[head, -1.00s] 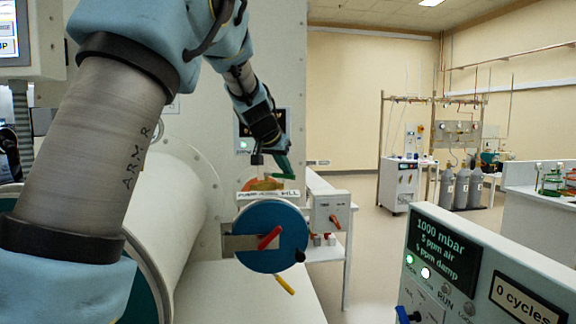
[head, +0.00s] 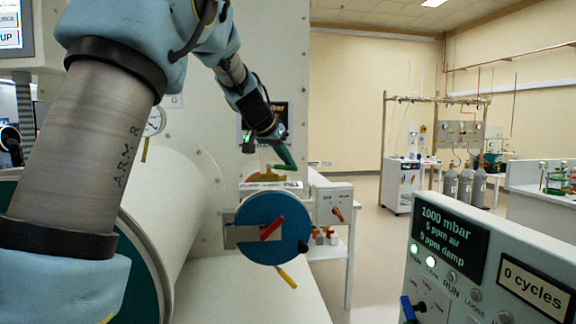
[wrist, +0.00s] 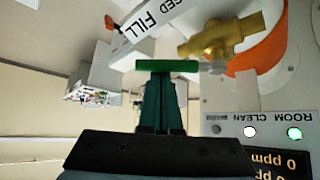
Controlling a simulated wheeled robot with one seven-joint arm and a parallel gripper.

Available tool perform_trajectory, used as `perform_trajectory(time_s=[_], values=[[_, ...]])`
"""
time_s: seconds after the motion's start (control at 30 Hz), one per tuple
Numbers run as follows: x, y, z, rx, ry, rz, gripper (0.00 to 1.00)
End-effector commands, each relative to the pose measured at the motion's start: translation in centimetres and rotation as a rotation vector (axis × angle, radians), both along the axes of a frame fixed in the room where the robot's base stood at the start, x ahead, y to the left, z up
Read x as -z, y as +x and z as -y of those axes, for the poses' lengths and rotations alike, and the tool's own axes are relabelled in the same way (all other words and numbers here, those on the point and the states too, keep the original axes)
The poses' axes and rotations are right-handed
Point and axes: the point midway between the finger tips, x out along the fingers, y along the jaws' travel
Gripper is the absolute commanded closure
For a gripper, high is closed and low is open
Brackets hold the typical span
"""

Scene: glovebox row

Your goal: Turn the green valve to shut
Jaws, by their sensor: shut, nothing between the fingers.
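The green valve has a flat green handle (wrist: 168,66) and a brass body (wrist: 222,38). In the wrist view the handle lies crosswise, pointing left away from the body. My gripper (wrist: 164,78) has its dark green fingers shut, with nothing between them. The fingertips meet the handle's near edge in that view; I cannot tell whether they touch it. In the head view my gripper (head: 290,164) slants down to the right beside the valve, with the brass body (head: 262,174) just left of it. The handle's far end is hard to separate from the fingers there.
A blue disc (head: 272,228) with a red handle stands just below the valve, and a white control box (head: 334,205) is to its right. A grey panel (head: 480,250) with displays fills the lower right.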

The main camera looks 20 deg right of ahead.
Motion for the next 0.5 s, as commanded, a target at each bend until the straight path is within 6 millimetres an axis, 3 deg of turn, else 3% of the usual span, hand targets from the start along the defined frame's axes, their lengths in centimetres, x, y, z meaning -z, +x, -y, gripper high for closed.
perform_trajectory(time_s=[0.5], values=[[0.6, -0.5, -1.7, 0.152, -0.001, 0.002, 1.0]])
